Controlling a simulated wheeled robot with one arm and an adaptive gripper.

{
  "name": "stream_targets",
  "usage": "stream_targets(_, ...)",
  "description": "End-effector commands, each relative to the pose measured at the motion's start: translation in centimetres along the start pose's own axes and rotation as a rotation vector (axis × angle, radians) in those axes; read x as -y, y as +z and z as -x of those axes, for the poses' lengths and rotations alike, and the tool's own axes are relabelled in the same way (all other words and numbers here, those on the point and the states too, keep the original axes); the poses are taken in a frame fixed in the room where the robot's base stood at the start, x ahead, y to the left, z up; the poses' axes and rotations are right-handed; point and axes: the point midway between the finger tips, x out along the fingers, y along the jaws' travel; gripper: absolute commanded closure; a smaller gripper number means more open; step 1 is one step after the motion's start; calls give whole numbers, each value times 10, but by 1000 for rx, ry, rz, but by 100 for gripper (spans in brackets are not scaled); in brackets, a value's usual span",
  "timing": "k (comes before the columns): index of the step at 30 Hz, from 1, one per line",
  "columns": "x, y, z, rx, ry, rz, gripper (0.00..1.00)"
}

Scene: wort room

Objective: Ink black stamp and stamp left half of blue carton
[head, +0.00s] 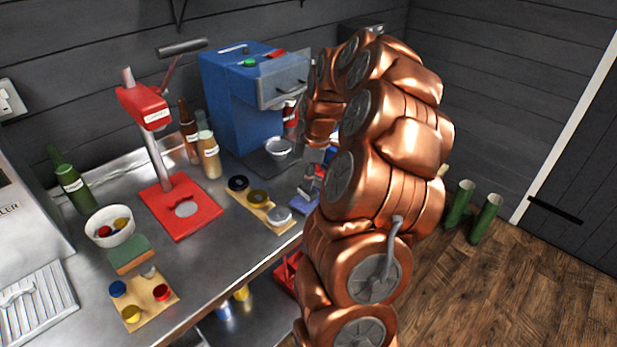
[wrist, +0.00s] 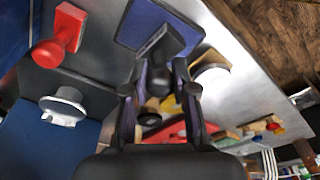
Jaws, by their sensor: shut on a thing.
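My gripper (wrist: 160,84) is shut on the black stamp (wrist: 165,42) in the wrist view. The stamp's dark block lies in front of a flat blue rectangular thing (wrist: 143,17) with a pale edge. I cannot tell whether the stamp touches it, or whether this is the carton or an ink pad. A blue flat thing (head: 303,201) also shows on the counter in the head view, beside my arm. My arm hides most of the gripper in the head view. A red stamp (wrist: 68,26) lies on the counter to the left in the wrist view.
A wooden board (head: 235,197) with several round lids stands left of my arm. A red capping press (head: 187,210) and a blue machine (head: 240,95) with a metal cup (head: 277,148) stand behind.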

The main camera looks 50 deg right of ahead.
Motion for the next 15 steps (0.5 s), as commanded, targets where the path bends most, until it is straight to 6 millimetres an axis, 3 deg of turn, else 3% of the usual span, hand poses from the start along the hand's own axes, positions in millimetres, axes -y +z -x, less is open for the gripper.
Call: stream_targets(15,0,1,-4,0,0,0,96)
